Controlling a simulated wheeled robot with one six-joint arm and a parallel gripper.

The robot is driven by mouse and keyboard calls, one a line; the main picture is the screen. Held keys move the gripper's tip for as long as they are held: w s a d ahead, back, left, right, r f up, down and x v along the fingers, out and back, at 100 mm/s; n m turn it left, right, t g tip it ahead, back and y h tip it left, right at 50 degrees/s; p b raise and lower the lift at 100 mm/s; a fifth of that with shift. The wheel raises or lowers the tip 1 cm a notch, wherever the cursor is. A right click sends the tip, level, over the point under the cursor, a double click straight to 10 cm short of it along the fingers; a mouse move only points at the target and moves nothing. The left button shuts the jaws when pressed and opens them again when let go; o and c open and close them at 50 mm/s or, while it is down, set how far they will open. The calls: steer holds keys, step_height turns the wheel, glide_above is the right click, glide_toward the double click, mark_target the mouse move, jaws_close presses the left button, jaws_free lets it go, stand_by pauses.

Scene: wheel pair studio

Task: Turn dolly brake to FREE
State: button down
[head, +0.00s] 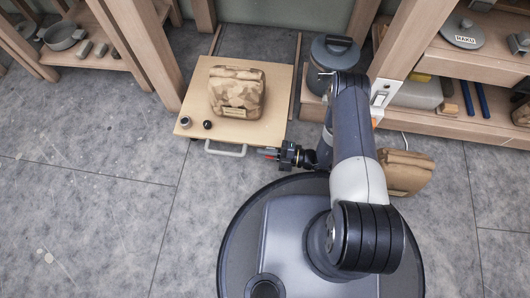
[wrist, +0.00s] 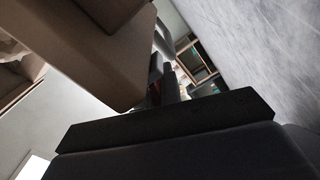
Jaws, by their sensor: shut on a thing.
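The dolly (head: 270,124) is a tan board low on the floor, with a pale handle (head: 225,150) along its front edge. My gripper (head: 268,153) is at the board's front right edge, just right of the handle. It is shut on a small red part (head: 271,154), mostly hidden by the jaws; a sliver of red shows in the wrist view (wrist: 154,94). I cannot tell for sure that this is the brake, and no FREE marking is readable.
A camouflage-patterned bag (head: 237,92) rests on the dolly. A grey lidded bucket (head: 333,58) stands to its right. A similar bag (head: 405,172) is on the floor right of my arm. Wooden shelving flanks both sides. The floor at left is clear.

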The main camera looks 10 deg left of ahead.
steer(key=c, duration=1.6)
jaws_free()
steer(key=d+p, duration=0.2)
steer(key=d, duration=0.8)
steer(key=shift+s+d, duration=0.2)
steer(key=shift+d, duration=0.2)
